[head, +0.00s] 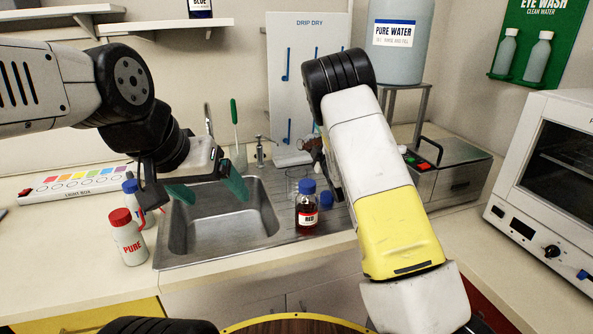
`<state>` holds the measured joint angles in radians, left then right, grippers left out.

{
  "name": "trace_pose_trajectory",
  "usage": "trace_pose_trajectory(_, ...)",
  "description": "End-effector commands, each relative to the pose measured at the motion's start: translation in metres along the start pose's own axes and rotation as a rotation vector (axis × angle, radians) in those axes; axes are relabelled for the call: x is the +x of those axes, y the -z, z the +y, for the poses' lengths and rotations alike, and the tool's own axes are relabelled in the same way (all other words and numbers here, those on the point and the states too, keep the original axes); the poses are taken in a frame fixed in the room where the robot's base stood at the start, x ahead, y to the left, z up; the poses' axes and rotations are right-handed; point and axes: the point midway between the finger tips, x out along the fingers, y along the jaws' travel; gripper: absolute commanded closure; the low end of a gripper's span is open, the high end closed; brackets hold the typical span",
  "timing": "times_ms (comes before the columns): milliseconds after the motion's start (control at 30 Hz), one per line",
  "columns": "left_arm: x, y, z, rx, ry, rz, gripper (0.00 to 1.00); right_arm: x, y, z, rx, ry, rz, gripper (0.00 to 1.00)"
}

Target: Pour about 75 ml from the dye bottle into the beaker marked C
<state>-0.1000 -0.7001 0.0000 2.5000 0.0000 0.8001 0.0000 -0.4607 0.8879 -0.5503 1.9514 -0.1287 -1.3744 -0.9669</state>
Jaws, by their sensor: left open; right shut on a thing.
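My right gripper (328,160) is mostly hidden behind my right forearm. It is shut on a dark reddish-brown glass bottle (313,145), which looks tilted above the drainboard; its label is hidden. A clear glass beaker (297,182) stands below it, partly behind another bottle; no letter or level is readable on it. That bottle, labelled RED (307,210), stands upright with a blue cap and dark red liquid. A loose-looking blue cap (327,199) lies beside it. My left gripper (208,190) is open and empty above the sink, its teal fingers spread apart.
The steel sink (222,238) is left of the drainboard. A red-capped PURE bottle (128,238) and a blue-capped bottle (131,188) stand to its left. A drip-dry board (290,40) and a pure-water tank (398,60) are behind. An oven (545,190) is right.

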Motion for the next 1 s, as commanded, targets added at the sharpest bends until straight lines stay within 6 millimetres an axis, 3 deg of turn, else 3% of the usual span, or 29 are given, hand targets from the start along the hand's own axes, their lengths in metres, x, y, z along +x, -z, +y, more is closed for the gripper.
trace_pose_trajectory(1000, 0.0, 0.0, 0.0, 0.0, 0.0, 0.0, 0.17, 0.002, -0.006, -0.006, -0.083, -0.037, 0.025, 1.0)
